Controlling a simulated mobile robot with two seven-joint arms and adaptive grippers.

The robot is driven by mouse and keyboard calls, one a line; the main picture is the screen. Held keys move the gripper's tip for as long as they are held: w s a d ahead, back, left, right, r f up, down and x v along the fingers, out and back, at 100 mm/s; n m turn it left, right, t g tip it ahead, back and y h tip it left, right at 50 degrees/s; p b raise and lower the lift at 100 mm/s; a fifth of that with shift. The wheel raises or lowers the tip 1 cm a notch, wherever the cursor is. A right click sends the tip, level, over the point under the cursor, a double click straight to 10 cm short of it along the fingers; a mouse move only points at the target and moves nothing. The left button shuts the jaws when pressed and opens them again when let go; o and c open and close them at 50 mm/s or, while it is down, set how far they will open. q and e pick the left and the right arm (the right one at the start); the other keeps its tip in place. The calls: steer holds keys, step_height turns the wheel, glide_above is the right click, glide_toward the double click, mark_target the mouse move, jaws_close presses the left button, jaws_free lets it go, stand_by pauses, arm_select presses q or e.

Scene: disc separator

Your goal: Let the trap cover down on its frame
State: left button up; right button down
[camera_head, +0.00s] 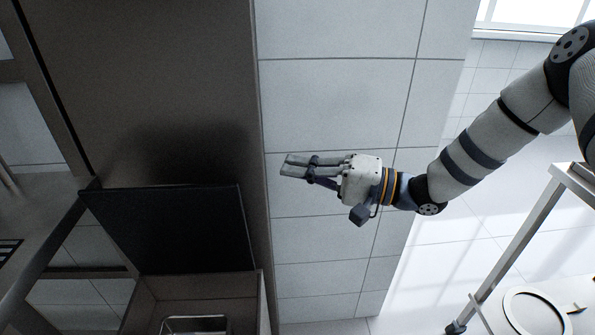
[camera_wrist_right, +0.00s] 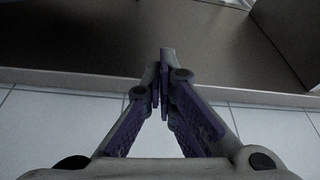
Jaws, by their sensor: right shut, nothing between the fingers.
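The trap cover (camera_head: 170,228) is a flat black panel in the head view, left of centre. It looks raised and tilted, with its lower edge by the box-like frame (camera_head: 256,310), whose opening is uncovered. My right gripper (camera_head: 284,166) is shut and empty, to the right of the cover and clear of it, pointing left. In the right wrist view its fingertips (camera_wrist_right: 162,72) meet with nothing between them. The cover cannot be made out with certainty there. My left gripper is not in view.
A large dark brown panel (camera_head: 160,80) stands behind the cover. A metal container (camera_head: 195,322) sits inside the frame, partly cut off. A cart (camera_head: 488,310) with a white ring (camera_head: 535,310) stands at lower right. Tiled surface around my right gripper looks clear.

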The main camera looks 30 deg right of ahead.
steer(key=w+a, duration=0.2)
steer(key=a, duration=0.6)
steer(key=shift+f, duration=0.15)
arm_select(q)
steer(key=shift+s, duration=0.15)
arm_select(e)
steer(key=shift+a+f, duration=0.1)
